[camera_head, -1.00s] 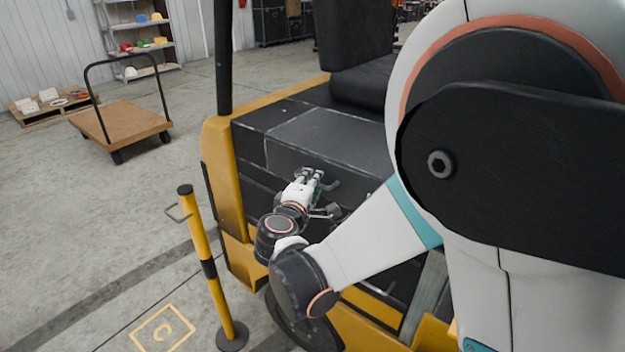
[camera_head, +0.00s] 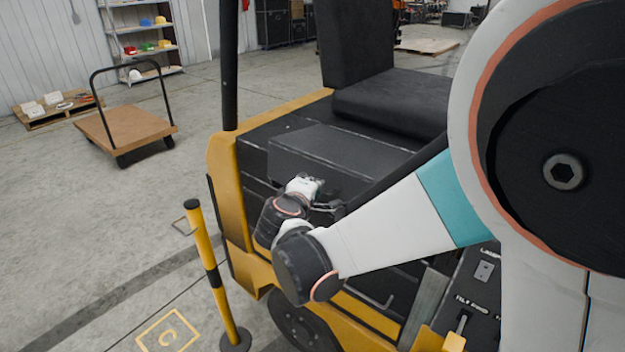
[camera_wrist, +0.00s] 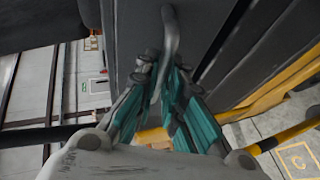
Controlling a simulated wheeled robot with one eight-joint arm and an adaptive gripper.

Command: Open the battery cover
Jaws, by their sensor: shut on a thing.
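The battery cover (camera_head: 335,146) is a dark grey panel on the yellow and black forklift, in front of the seat. Its upper face and front face show in the head view; I cannot tell whether it stands slightly raised. My gripper (camera_head: 318,184) is at the cover's front face, with its fingertips largely hidden there. In the wrist view my gripper (camera_wrist: 160,70) is shut on a grey bar handle (camera_wrist: 171,35) that runs between its teal-padded fingers. The dark panel lies directly behind the handle.
A yellow and black post (camera_head: 210,270) stands left of the forklift, near my arm. The black seat (camera_head: 390,100) is behind the cover, and a dark mast post (camera_head: 229,70) rises at its left. A flat cart (camera_head: 125,130) stands farther left on open floor.

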